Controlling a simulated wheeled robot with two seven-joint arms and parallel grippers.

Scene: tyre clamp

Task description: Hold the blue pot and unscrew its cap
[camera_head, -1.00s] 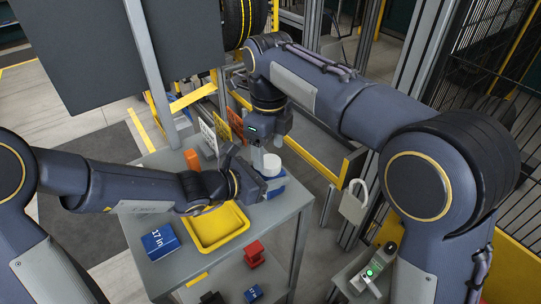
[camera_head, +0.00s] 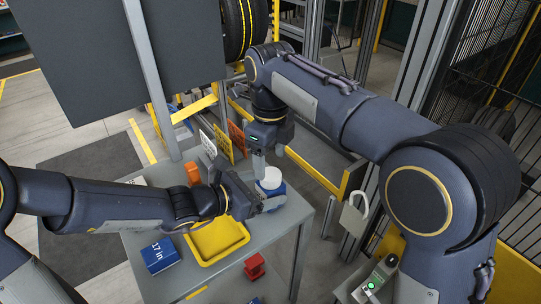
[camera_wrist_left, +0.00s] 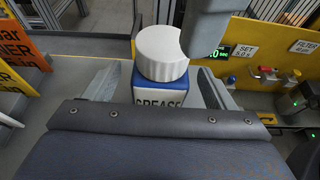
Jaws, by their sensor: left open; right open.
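The blue pot (camera_head: 272,189) with its white ridged cap (camera_head: 270,175) stands upright on the grey table. In the left wrist view the pot (camera_wrist_left: 161,92) has a white label reading GREASE, and its cap (camera_wrist_left: 162,52) is on top. My left gripper (camera_head: 266,203) is open and low beside the pot. Its fingers (camera_wrist_left: 158,88) show to the left and right of the pot, with gaps on both sides. My right gripper (camera_head: 269,158) is open and points down above the cap. One of its fingers hides part of the cap's right edge in the wrist view.
A yellow tray (camera_head: 205,262) lies on the table (camera_head: 205,284) in front of my left arm, beside a blue "17 in" box (camera_head: 160,255). A red part (camera_head: 254,267) sits lower, at the front. An orange object (camera_head: 192,172) and upright signs (camera_head: 237,139) stand behind.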

